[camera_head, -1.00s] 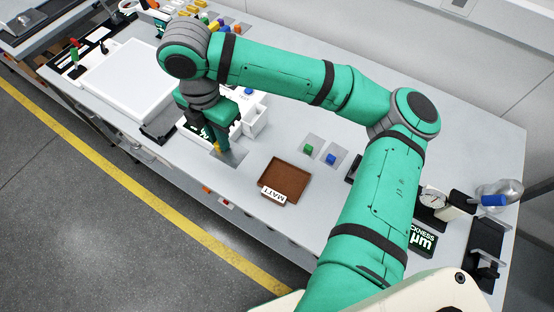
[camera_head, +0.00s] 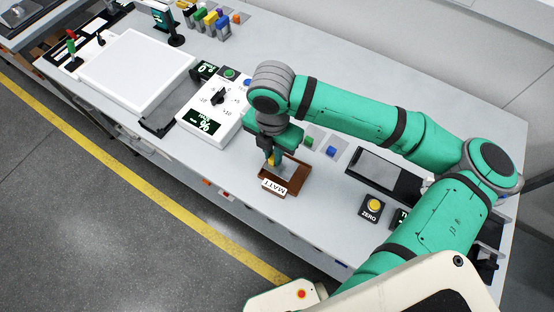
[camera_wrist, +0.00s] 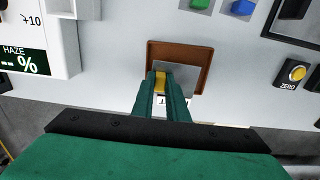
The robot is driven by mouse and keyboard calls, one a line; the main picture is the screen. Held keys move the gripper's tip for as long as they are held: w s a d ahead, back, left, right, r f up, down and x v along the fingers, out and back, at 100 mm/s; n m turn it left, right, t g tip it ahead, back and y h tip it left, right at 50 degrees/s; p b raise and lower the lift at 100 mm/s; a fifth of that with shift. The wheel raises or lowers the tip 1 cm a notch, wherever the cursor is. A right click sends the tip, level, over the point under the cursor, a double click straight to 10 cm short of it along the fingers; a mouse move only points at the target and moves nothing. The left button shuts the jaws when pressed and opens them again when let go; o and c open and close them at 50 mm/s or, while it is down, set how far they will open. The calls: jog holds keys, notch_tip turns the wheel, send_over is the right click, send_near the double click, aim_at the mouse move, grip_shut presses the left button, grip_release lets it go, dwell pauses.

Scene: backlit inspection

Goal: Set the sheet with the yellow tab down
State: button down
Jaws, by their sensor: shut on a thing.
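My gripper (camera_head: 271,163) is shut on the yellow tab (camera_wrist: 161,82) of a thin, see-through grey sheet (camera_wrist: 187,76). In the head view the sheet (camera_head: 291,178) shows as a pale grey patch over the brown tray labelled MATT (camera_head: 307,172). The wrist view shows brown tray rim (camera_wrist: 182,47) beyond the sheet. I cannot tell whether the sheet touches the tray floor or hangs just above it. My fingers hide the near part of the sheet and tray.
Sheets with a green tab (camera_head: 309,141) and a blue tab (camera_head: 331,152) lie behind the tray. A white haze meter (camera_head: 215,110) stands to the left. A ZERO button box (camera_head: 372,207) is at the right. Bare bench lies between tray and button box.

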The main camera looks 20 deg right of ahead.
jog(key=shift+s+d+f, duration=0.2)
jog(key=shift+d+f, duration=0.1)
jog(key=shift+f, duration=0.1)
jog(key=shift+d+f, duration=0.1)
jog(key=shift+f, duration=1.55)
jog(key=shift+f, duration=0.2)
jog(key=c, duration=1.7)
grip_release()
jog(key=shift+c, duration=0.2)
jog(key=shift+r, duration=0.1)
notch_tip(320, 180, up, 12)
jog(key=shift+r, duration=0.1)
